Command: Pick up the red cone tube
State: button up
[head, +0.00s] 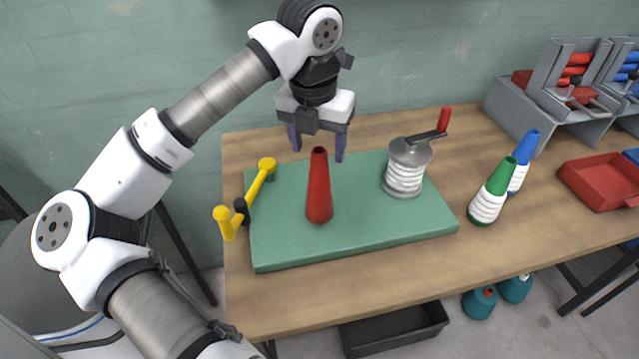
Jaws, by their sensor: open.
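The red cone tube (319,190) stands upright on the green mat (290,250), narrow end up, near the mat's middle. My gripper (317,148) points down, open and empty. Its two purple fingers show to the left and right of the tube's top in the picture. The tube's tip overlaps the gap between them, and the gripper appears to be behind or above the tip. From this one view I cannot tell the exact depth between them.
A silver winder with white thread and a red-handled crank (406,165) stands right of the tube. A yellow handle (259,182) sits at the mat's left edge. Green (493,192) and blue (523,160) cones, a red tray (600,184) and grey racks stand farther right on the wooden table (460,265).

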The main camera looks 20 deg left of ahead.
aim_at(320, 165)
jog(key=shift+w+f+p, duration=0.2)
jog(key=shift+f+p, duration=0.15)
jog(key=shift+f, duration=0.7)
jog(key=shift+w+f+p, duration=0.15)
jog(key=shift+f+p, duration=0.15)
jog(key=shift+f, duration=0.7)
jog(key=shift+w+f+p, duration=0.2)
jog(key=shift+f+p, duration=0.15)
jog(key=shift+f, duration=0.7)
grip_shut()
jog(key=shift+r, duration=0.15)
